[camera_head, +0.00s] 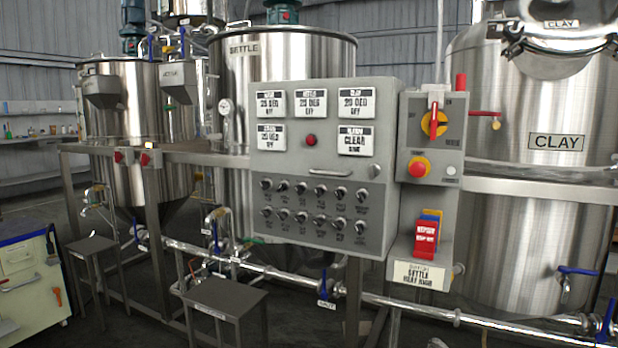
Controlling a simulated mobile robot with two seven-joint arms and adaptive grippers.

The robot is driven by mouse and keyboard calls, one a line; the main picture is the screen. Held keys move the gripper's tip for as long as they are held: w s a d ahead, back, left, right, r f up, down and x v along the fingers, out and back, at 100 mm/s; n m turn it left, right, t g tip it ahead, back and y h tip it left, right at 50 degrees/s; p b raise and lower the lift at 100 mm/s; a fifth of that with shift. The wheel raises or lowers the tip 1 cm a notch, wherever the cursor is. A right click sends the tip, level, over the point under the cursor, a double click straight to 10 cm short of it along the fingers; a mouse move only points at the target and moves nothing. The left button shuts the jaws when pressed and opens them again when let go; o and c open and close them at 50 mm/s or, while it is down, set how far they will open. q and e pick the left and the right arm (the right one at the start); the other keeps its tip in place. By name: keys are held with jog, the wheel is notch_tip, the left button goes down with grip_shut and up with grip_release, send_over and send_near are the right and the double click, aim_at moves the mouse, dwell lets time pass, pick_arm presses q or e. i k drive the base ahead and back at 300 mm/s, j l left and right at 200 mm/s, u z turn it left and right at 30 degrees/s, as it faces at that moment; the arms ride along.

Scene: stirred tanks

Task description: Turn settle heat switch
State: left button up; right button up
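The grey control panel (268,172) stands in the middle in front of the steel tanks. Two rows of small black knobs (301,187) sit on its lower half, with small labels that I cannot read, so I cannot tell which knob is the settle heat switch. The top middle display (311,103) appears to be the settle one and reads about 20 DEG, OFF. The SETTLE tank (290,55) rises behind the panel. A white card (419,275) at the lower right has SETTLE and a heat line on it. Neither gripper is in view.
A switch box (432,137) with a red and yellow rotary switch is right of the panel. Red and coloured tags (426,237) sit below it. The CLAY tank (540,230) is at right. Low dark stools (225,297) and pipes (400,302) lie in front and below.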

aim_at(283, 215)
jog(key=i+j+u, duration=0.1)
jog(key=j+u, duration=0.2)
jog(key=j, duration=0.95)
